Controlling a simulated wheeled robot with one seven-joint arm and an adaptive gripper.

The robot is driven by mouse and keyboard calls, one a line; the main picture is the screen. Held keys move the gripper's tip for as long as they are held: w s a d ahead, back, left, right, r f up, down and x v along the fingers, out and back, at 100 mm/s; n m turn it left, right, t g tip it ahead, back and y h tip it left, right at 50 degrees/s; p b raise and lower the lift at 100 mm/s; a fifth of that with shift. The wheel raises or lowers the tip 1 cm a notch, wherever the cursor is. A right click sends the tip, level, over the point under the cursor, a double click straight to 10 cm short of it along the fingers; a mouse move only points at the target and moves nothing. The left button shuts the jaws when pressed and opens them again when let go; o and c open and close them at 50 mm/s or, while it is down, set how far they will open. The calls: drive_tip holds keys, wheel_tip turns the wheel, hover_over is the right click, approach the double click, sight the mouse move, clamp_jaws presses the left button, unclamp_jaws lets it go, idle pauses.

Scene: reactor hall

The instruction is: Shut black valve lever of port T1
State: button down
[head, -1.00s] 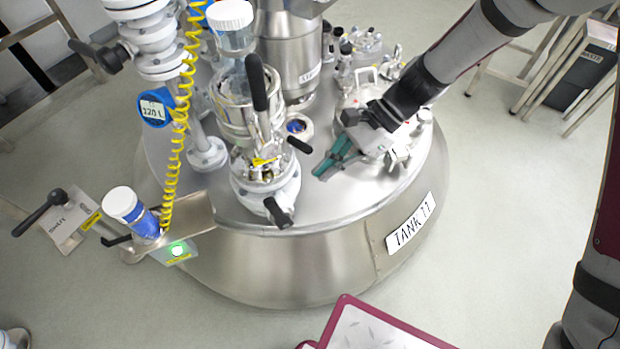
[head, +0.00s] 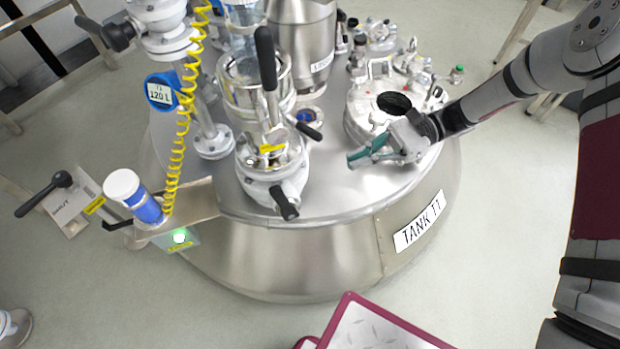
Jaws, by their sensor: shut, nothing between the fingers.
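Port hardware with a glass vessel stands on the steel tank top (head: 330,195), whose front plate (head: 420,222) reads "TANK T1". A long black lever (head: 265,58) stands nearly upright on it. A short black handle (head: 308,131) points right, and another (head: 285,204) points down toward the tank's front. A yellow label (head: 271,149) sits between them; its text is too small to read, so I cannot tell which lever is port T1's. My gripper (head: 363,157), with teal fingers, is shut and empty above the tank top, right of these levers and apart from them.
A round lid with a dark opening (head: 393,103) lies behind my gripper. A yellow coiled hose (head: 182,130) and a blue 120 L gauge (head: 160,92) stand left. A blue-and-white cylinder (head: 136,195) stands at the front left. Bare tank top lies between levers and gripper.

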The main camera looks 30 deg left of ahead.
drive_tip(key=b, duration=0.4)
approach(284, 204)
drive_tip(key=s+a+r, duration=0.1)
drive_tip(key=s+a, duration=0.3)
drive_tip(key=a, duration=0.1)
drive_tip(key=shift+d+r, duration=0.1)
drive_tip(key=shift+r, duration=0.15)
